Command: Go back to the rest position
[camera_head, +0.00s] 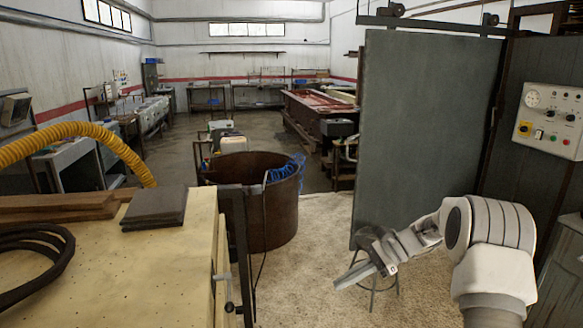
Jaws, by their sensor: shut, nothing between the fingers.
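My gripper (352,275) is in the lower right of the head view, at the end of my white arm. Its fingers are shut, with nothing seen between them. It points to the left and slightly down, over the pale floor in front of a round stool (374,293), which it partly covers. It is apart from the wooden table on the left.
A wooden table (180,265) at left holds dark plates (157,206), boards (60,207) and a coiled black hose (30,262). A rusty drum (270,215) stands beyond it. A large grey panel (425,125) hangs behind my arm. A control box (550,121) is at right.

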